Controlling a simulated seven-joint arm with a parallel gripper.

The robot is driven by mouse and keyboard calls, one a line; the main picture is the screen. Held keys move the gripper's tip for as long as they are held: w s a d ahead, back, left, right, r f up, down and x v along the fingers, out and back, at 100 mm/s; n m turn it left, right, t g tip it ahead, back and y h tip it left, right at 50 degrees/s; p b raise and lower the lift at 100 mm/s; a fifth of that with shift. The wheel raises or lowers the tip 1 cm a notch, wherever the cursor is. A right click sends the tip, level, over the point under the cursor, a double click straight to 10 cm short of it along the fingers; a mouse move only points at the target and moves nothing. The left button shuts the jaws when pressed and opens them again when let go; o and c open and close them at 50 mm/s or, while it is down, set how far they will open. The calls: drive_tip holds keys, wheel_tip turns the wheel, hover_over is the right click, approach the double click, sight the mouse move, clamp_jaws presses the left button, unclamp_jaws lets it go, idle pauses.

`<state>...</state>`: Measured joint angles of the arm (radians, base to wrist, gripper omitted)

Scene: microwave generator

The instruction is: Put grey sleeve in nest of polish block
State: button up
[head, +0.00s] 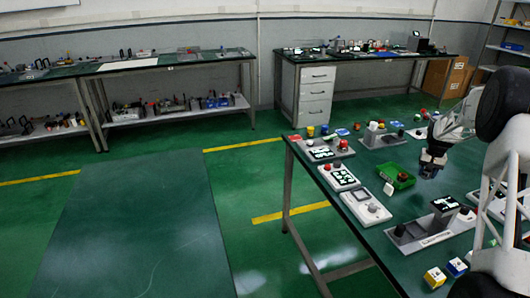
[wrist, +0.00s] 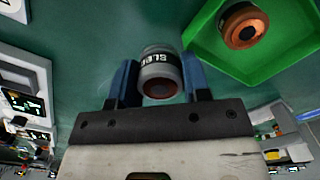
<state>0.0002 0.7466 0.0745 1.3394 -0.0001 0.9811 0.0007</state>
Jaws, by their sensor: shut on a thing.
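My gripper (head: 432,166) hangs over the table, right of the green tray. In the wrist view my gripper (wrist: 160,76) has its two blue fingers on either side of the grey sleeve (wrist: 160,66), shut on it. The sleeve is a short grey cylinder with a dark label band with white letters and a dark reddish opening facing the camera. In the head view the sleeve is too small to make out. The polish block cannot be identified for certain; a long grey block (head: 434,231) with dark parts at its ends and a white label stands near the front.
The green tray (head: 401,184) holds an orange-brown ring-like part (wrist: 244,26). White-and-grey panels (head: 365,207) line the table's left edge. Small yellow (head: 434,277) and blue (head: 457,267) cubes lie in front. Bare table shows between tray and long block.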

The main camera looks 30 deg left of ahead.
drive_tip(key=shift+a, duration=0.1)
